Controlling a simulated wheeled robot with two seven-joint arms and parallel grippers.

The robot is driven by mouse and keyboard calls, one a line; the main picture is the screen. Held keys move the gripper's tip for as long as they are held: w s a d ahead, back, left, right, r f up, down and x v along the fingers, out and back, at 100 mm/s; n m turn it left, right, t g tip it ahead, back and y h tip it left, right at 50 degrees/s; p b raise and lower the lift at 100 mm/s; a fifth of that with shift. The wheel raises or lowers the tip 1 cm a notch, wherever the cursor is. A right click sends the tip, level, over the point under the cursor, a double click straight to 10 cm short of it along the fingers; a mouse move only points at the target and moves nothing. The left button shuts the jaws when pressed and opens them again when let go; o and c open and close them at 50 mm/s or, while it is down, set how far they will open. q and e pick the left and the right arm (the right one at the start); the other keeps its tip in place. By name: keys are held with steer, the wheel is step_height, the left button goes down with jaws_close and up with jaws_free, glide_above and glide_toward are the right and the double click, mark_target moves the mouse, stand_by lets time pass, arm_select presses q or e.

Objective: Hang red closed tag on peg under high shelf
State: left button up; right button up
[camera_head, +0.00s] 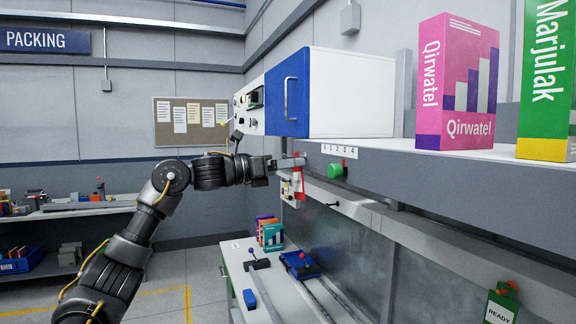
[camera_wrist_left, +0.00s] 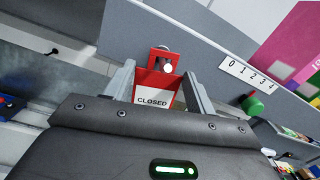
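The red closed tag (camera_head: 298,184) hangs at the far end of the high shelf (camera_head: 470,178), just below my left gripper (camera_head: 291,162). In the left wrist view the tag (camera_wrist_left: 156,92) shows its white CLOSED panel and a red top part with a pale round spot. The fingers of my left gripper (camera_wrist_left: 160,78) stand apart on either side of it, with gaps visible beside its top. I cannot tell whether the tag hangs on a peg. My right gripper is not in view.
A blue-doored cabinet (camera_head: 330,92) and boxes stand on the shelf. A green READY tag (camera_head: 501,306) hangs at lower right. A workbench is below.

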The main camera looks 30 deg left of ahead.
arm_select(q)
steer(key=o, duration=0.4)
steer(key=shift+o, duration=0.2)
steer(key=b+v, duration=0.5)
steer(key=v, duration=0.5)
steer(key=shift+s+a, duration=0.25)
steer(key=shift+s, duration=0.1)
steer(key=shift+f, duration=0.1)
